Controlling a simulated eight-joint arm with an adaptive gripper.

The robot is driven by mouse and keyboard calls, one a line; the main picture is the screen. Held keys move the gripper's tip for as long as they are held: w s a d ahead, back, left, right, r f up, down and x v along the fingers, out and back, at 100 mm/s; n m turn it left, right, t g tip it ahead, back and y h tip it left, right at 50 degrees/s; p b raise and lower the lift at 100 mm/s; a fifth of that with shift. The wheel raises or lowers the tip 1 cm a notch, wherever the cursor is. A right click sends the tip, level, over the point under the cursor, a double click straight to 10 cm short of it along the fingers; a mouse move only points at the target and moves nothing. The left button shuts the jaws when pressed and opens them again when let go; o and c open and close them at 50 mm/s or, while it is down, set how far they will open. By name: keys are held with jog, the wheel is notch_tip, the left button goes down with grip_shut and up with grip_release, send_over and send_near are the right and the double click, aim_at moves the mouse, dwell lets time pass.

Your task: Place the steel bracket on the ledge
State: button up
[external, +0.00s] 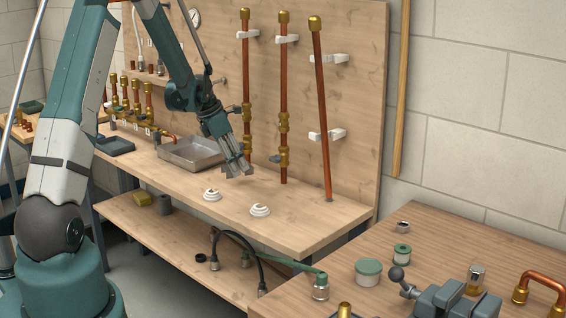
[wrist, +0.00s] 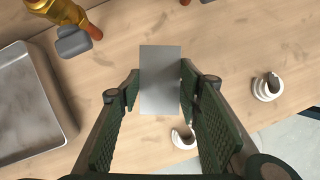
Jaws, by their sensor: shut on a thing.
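The steel bracket (wrist: 160,78) shows in the wrist view as a flat grey plate between the two fingers. My gripper (external: 237,169) is shut on it, fingers pointing down above the workbench (external: 310,222), to the right of the metal tray. In the external view the bracket is hard to tell from the grey fingers. A narrow wooden ledge (external: 166,80) juts from the back board at the left, behind my arm, with small fittings on it. I cannot tell for sure that this is the task's ledge.
The metal tray (external: 192,153) lies left of my gripper. Two white coiled pieces (external: 212,195) (external: 260,210) lie on the bench in front. Upright copper pipes (external: 284,70) with brass fittings stand along the back board. A lower shelf (external: 150,228) runs under the bench. The bench's right end is clear.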

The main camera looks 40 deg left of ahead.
jog(key=shift+f, duration=0.25)
jog(key=shift+f, duration=1.8)
jog(key=shift+f+b, duration=0.15)
jog(key=shift+b, duration=0.2)
jog(key=o, duration=1)
jog(key=shift+c, duration=0.2)
jog(key=p+v, duration=0.1)
jog(key=v, duration=1.1)
jog(key=shift+p, duration=0.3)
jog(key=shift+s+d, duration=0.1)
